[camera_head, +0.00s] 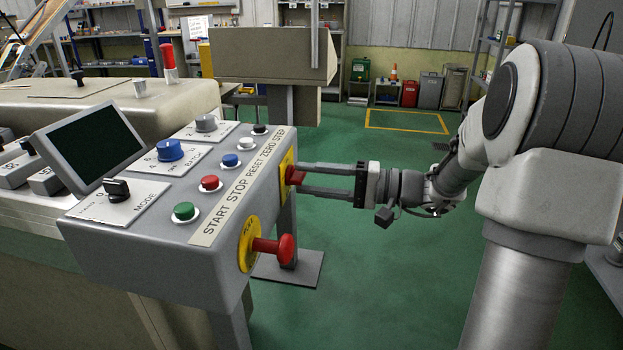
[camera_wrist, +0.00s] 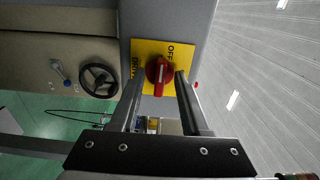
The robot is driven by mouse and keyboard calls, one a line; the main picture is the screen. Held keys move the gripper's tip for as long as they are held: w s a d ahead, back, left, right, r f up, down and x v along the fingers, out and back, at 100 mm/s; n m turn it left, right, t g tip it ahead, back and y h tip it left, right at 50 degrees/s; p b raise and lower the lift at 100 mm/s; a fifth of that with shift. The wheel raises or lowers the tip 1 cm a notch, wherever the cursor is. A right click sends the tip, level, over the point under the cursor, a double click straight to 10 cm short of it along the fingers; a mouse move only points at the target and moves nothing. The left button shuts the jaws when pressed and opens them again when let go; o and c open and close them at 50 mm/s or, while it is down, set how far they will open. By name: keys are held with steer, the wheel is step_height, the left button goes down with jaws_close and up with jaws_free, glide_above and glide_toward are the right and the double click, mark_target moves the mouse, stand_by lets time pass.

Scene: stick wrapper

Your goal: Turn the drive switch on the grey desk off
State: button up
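The drive switch is a red rotary knob (camera_wrist: 160,71) on a yellow plate (camera_wrist: 148,48), with a pale line running up and down the picture. "OFF" is printed on the plate at its upper right; the lettering at its left edge is partly hidden. In the head view the knob (camera_head: 295,175) and plate (camera_head: 284,178) are on the right end face of the grey desk (camera_head: 150,233). My gripper (camera_head: 300,179) points left at the knob. Its fingers are apart, one on either side of the knob. I cannot tell whether either finger touches it.
A red mushroom button (camera_head: 286,248) sticks out from the same face, nearer the camera. The desk top carries a dark screen (camera_head: 90,146), a black mode knob (camera_head: 116,189), a blue knob (camera_head: 169,150) and several push buttons. Green floor (camera_head: 400,270) is clear below my arm.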

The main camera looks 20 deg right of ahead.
steer(key=p+v, duration=0.3)
steer(key=v, duration=1.4)
steer(key=shift+d+p, duration=0.2)
steer(key=shift+p, duration=0.2)
steer(key=shift+s, duration=0.1)
